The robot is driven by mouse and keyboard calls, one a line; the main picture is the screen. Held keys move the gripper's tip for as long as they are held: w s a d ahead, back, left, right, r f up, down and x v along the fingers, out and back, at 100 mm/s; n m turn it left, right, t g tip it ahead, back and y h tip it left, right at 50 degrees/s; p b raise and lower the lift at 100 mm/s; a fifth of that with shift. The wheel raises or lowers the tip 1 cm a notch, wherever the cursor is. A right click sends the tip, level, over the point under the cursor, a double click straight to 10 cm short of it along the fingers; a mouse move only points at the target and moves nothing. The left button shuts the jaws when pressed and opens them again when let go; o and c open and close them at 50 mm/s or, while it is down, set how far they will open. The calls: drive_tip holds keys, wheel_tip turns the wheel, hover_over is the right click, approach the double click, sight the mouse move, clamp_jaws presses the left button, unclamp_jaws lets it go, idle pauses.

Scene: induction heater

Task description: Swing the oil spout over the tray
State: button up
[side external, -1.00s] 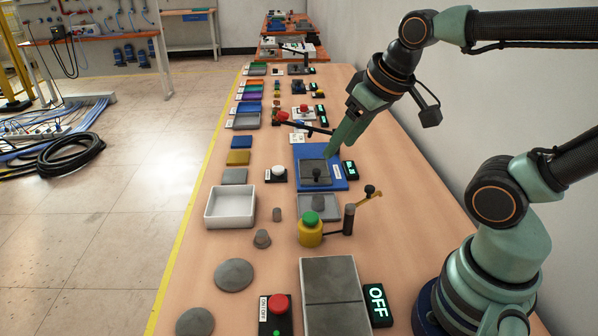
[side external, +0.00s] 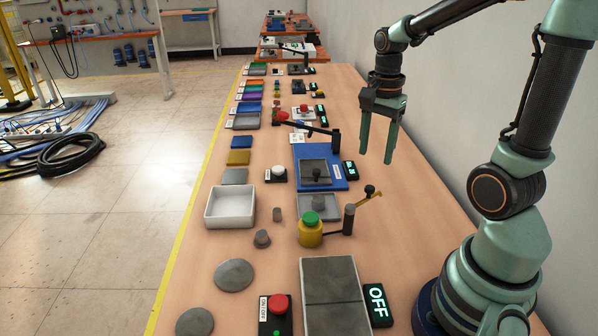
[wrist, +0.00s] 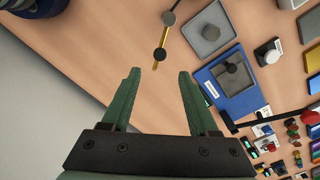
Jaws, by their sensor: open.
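The oil station has a yellow can with a green cap (side external: 310,232), joined by a dark link to a dark post (side external: 349,218). A thin yellow spout arm (side external: 362,197) with a black knob (side external: 369,190) reaches from the post top towards the wall, away from the tray. The grey tray (side external: 330,212) lies behind the can, with a grey round piece in it; it also shows in the wrist view (wrist: 221,48). My gripper (side external: 376,158) is open and empty, pointing down beyond the knob. In the wrist view the spout arm (wrist: 163,38) lies just ahead of my fingertips (wrist: 158,72).
A blue press board (side external: 335,180) with a dark lever lies behind the tray, left of my gripper. A white bin (side external: 229,207) and a white-knobbed button (side external: 277,174) stand left. A grey plate and OFF display (side external: 376,305) are in front. The table strip by the wall is clear.

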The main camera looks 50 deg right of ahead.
sight(370, 187)
wheel_tip(370, 187, down, 9)
idle(0.3)
drive_tip(key=shift+c, duration=0.2)
clamp_jaws()
drive_tip(key=shift+r, duration=0.1)
idle(1.2)
